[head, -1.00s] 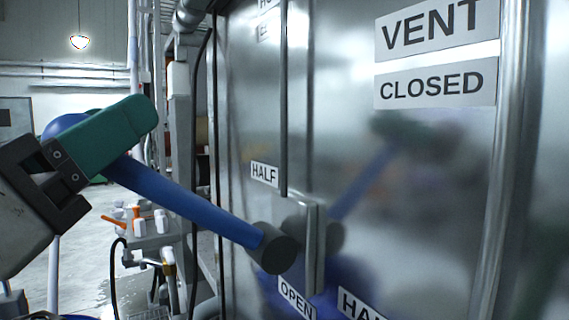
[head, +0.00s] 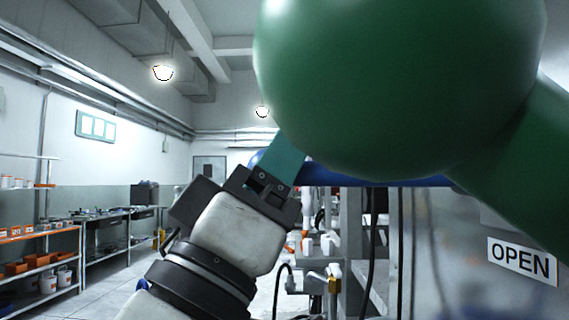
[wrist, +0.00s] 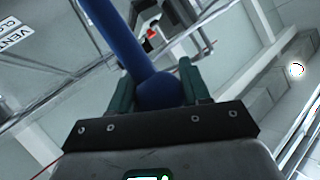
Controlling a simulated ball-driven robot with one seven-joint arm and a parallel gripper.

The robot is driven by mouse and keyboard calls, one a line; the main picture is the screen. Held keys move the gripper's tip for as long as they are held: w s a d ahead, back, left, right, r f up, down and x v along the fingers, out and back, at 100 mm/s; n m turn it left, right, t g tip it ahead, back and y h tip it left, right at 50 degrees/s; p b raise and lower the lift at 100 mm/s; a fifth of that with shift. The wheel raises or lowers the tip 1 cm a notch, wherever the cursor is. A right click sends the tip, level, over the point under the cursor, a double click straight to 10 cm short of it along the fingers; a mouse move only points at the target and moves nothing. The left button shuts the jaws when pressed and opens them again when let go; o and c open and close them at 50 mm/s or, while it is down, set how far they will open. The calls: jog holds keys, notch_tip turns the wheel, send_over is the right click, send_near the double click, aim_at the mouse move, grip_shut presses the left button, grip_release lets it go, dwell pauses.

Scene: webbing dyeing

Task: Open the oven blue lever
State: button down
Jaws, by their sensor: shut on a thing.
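The blue lever (head: 345,178) lies nearly level in the head view, partly hidden behind a large green ball. Its rounded blue end shows beside my gripper (head: 277,162). In the wrist view the blue lever (wrist: 128,45) runs up and left from its ball end (wrist: 160,91). That end sits between the two teal fingers of my gripper (wrist: 158,88), which is shut on it. The lever's pivot on the oven is hidden in the head view. The steel oven (head: 470,275) stands at the right.
A large green ball (head: 400,75) on a green rod (head: 530,160) fills the upper right, close to the camera. An OPEN label (head: 522,261) is on the oven. Shelves with pots (head: 40,265) and a workbench (head: 105,220) stand left. Floor shows between.

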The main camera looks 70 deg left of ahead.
jog(key=shift+s+a+f, duration=0.15)
jog(key=shift+s+f, duration=0.05)
jog(key=shift+f, duration=0.15)
jog(key=c, duration=0.8)
grip_release()
jog(key=shift+o, duration=1.3)
jog(key=shift+r, duration=0.1)
jog(key=b+v, duration=0.2)
jog(key=v, duration=0.9)
jog(key=shift+w, duration=0.1)
